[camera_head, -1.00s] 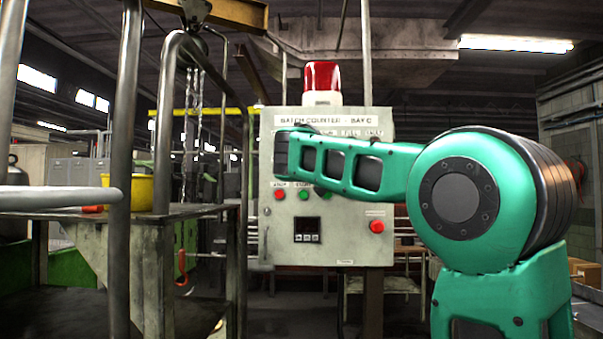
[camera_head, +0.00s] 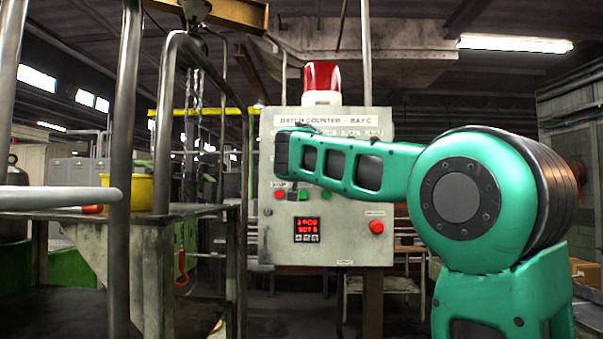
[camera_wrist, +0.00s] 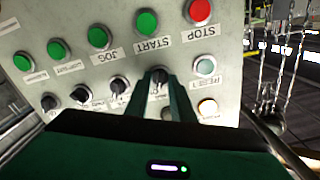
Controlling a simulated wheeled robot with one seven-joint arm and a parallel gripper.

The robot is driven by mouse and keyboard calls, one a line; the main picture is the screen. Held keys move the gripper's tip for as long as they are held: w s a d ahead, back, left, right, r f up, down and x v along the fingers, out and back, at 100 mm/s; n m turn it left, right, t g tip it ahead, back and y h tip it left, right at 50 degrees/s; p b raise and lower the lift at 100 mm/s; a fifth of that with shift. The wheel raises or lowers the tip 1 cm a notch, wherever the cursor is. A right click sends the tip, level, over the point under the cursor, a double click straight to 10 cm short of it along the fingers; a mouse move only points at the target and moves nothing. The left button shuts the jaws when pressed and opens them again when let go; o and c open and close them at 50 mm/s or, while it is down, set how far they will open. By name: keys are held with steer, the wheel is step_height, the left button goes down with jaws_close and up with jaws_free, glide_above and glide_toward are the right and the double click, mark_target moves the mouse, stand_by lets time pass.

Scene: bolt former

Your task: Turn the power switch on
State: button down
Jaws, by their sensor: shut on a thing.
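The grey batch counter panel (camera_head: 272,235) stands ahead, with its display (camera_head: 307,229) lit red. In the wrist view, a black rotary knob (camera_wrist: 158,76) sits between the tips of my gripper (camera_wrist: 157,88), which is shut on it. This knob is taken to be the power switch; its own label is hidden by the fingers. A small lamp (camera_wrist: 207,107) beside the fingers glows warm white. In the head view my arm covers the upper middle of the panel, and most of the gripper is hidden.
Several green buttons (camera_wrist: 147,22), a red stop button (camera_wrist: 200,11) and more black knobs (camera_wrist: 118,85) surround the fingers. A red push button (camera_head: 376,227) and a red beacon (camera_head: 321,78) are on the box. A metal table (camera_head: 190,211) with rails stands at left.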

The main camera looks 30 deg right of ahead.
steer(key=shift+m, duration=0.7)
steer(key=shift+d, duration=0.1)
steer(key=c, duration=1.5)
jaws_free()
steer(key=shift+c, duration=0.2)
steer(key=v, duration=1)
steer(key=shift+s+a, duration=0.25)
steer(key=shift+a, duration=0.1)
steer(key=shift+f, duration=0.1)
